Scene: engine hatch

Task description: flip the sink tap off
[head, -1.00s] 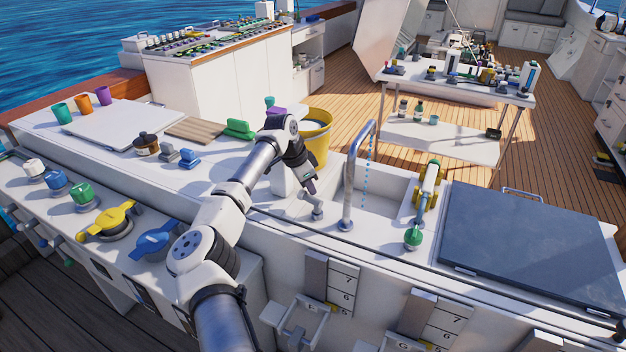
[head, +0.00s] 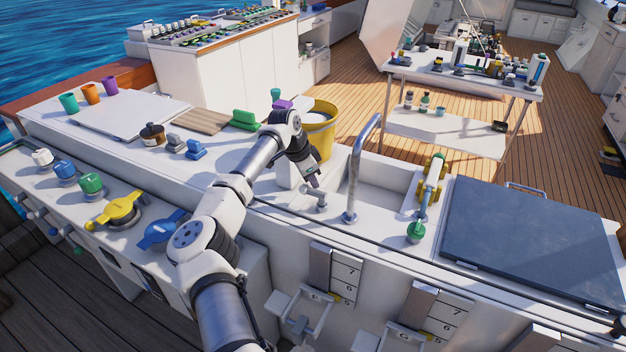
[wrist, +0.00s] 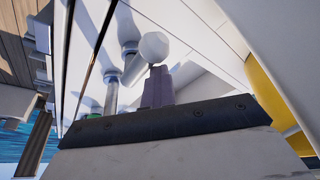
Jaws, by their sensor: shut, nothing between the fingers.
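The sink tap's curved metal spout (head: 354,178) stands upright at the left edge of the sink basin (head: 385,185). No blue water line shows below it now. The grey tap lever (head: 318,200) stands on the counter just left of the spout. In the wrist view, the lever's pale round knob (wrist: 153,46) is right at my fingertips. My gripper (head: 314,184) is shut and empty, pointing down just above the lever. Its fingers (wrist: 157,86) show together in the wrist view. I cannot tell whether they touch the knob.
A yellow bucket (head: 318,138) stands behind my gripper. A valve with a green knob (head: 415,232) is right of the sink, beside a dark hatch lid (head: 530,235). Yellow (head: 112,211) and blue (head: 160,230) handles lie on the lower left panel.

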